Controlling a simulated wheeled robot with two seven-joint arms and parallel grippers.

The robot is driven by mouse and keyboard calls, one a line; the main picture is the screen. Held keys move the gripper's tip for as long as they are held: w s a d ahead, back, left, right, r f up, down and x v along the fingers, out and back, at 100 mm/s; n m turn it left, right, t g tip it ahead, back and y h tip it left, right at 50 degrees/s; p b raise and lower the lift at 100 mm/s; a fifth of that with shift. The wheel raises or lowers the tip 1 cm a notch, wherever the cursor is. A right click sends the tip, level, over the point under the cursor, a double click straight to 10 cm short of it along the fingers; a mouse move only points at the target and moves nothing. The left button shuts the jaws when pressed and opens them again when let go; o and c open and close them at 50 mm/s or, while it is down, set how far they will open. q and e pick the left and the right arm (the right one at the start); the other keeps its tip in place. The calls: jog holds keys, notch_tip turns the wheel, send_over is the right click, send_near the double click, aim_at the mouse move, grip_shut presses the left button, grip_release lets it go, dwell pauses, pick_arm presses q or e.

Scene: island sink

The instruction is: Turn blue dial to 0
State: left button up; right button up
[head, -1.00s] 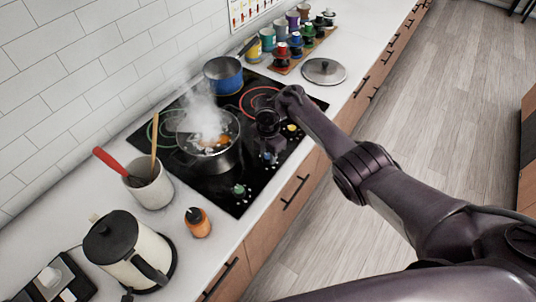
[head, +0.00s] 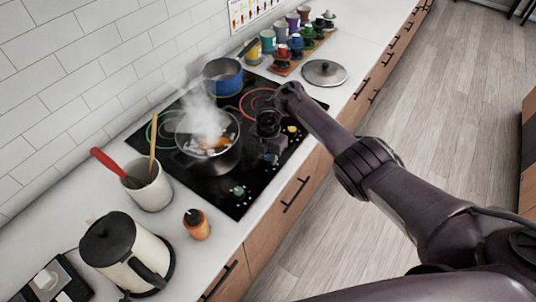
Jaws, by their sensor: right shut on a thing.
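The black cooktop (head: 225,195) is set in the white counter, with coloured dials along its front edge. My right gripper (head: 271,152) reaches down from the right over this edge. It is shut on the blue dial, which its fingers and wrist almost fully hide. The dial's pointer and the 0 mark cannot be read. A green dial (head: 239,190) lies nearer the front of the picture, and a yellow dial (head: 291,129) lies farther back, both apart from the gripper. My left gripper is not in view.
A steaming pot (head: 207,160) stands on the cooktop close left of my gripper. A blue pan (head: 222,80) stands farther back. A lid (head: 324,72), an orange bottle (head: 196,224), a utensil crock (head: 150,188) and a kettle (head: 125,250) stand on the counter.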

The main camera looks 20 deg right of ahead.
aim_at(268, 157)
jog(key=o, duration=1)
notch_tip(268, 157, up, 7)
jog(key=shift+p, duration=0.9)
jog(key=shift+r, duration=0.45)
jog(key=shift+f, duration=0.1)
